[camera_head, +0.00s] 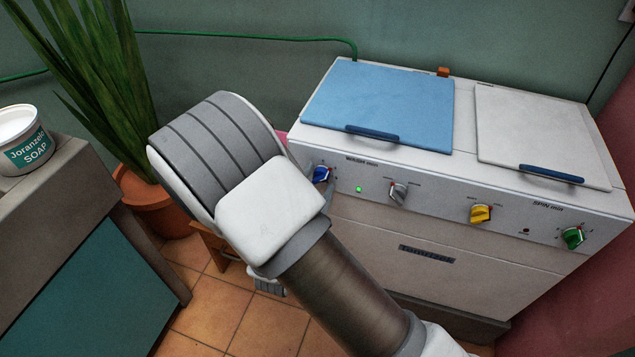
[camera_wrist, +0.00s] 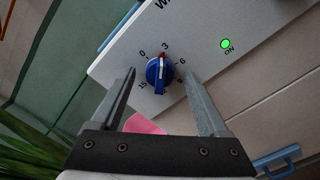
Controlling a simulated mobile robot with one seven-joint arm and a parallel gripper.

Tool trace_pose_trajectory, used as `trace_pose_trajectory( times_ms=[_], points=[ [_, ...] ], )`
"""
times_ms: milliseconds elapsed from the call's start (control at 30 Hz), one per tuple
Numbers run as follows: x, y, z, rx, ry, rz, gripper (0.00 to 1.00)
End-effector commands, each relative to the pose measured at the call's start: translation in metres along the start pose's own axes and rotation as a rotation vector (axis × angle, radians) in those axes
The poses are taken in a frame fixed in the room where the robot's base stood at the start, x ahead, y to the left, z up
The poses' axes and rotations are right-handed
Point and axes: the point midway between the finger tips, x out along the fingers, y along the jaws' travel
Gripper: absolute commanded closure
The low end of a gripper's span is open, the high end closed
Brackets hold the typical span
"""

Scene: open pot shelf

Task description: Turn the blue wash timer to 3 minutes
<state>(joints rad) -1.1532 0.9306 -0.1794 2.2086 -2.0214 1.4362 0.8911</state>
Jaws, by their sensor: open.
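The blue wash timer (camera_head: 321,174) is the leftmost knob on the front panel of the washing machine (camera_head: 430,250). The wrist view shows the blue timer (camera_wrist: 158,74) face on, with its ridge roughly upright. A red mark at the knob's upper edge points close to the printed 3. The figures 0, 3, 6 and 15 show around it. My gripper (camera_wrist: 160,74) is open, with one finger to each side of the knob and gaps between. I cannot tell whether the fingertips reach past its face. In the head view my arm hides the fingers.
A grey knob (camera_head: 398,193), a yellow knob (camera_head: 480,214) and a green knob (camera_head: 572,238) sit farther right. A green light (camera_wrist: 225,44) glows beside the timer. A potted plant (camera_head: 150,200) and a counter with a soap tub (camera_head: 22,140) stand left.

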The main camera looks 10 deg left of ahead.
Motion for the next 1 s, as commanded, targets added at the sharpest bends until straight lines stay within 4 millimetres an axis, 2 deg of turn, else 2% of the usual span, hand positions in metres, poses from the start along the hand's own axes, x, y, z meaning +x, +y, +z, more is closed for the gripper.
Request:
trace_pose_trajectory(
  times_ms=[167, 267, 367, 800, 1000],
  points=[
    [-0.003, 0.0, 0.0, 0.0, 0.001, 0.0, 0.22],
    [-0.014, 0.001, 0.0, -0.001, 0.003, 0.001, 0.22],
    [-0.032, 0.002, 0.001, -0.002, 0.004, 0.001, 0.22],
    [-0.137, 0.002, 0.0, -0.001, 0.004, 0.003, 0.22],
    [-0.166, 0.001, 0.0, -0.001, 0.001, 0.002, 0.22]
  ],
)
